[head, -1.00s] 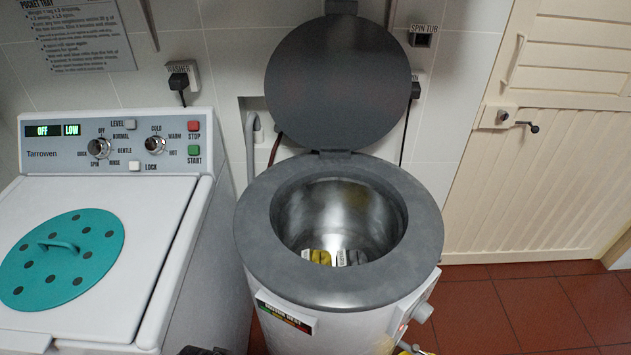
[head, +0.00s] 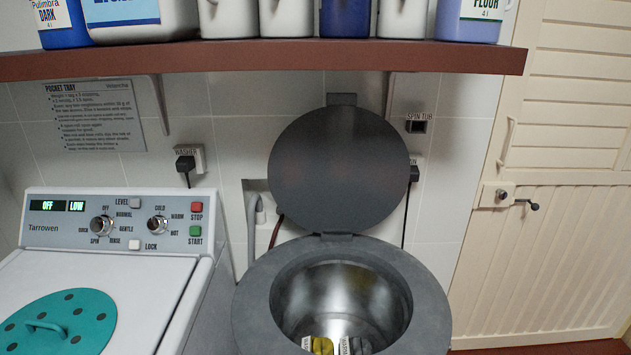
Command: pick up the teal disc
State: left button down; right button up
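The teal disc (head: 72,318) lies flat on the white top of the washer (head: 150,283) at the lower left in the head view. It has dark round spots and a raised teal bar handle (head: 45,328) near its middle. The frame's left and bottom edges cut off part of it. Neither of my grippers shows in the head view now.
The spin tub (head: 250,310) stands right of the washer, its round grey lid (head: 338,170) up. Yellow and grey items (head: 318,345) lie inside. A brown shelf (head: 270,62) with several containers crosses above. A cream door (head: 560,200) is at right.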

aim_at(81, 321)
jog(key=u, duration=1.6)
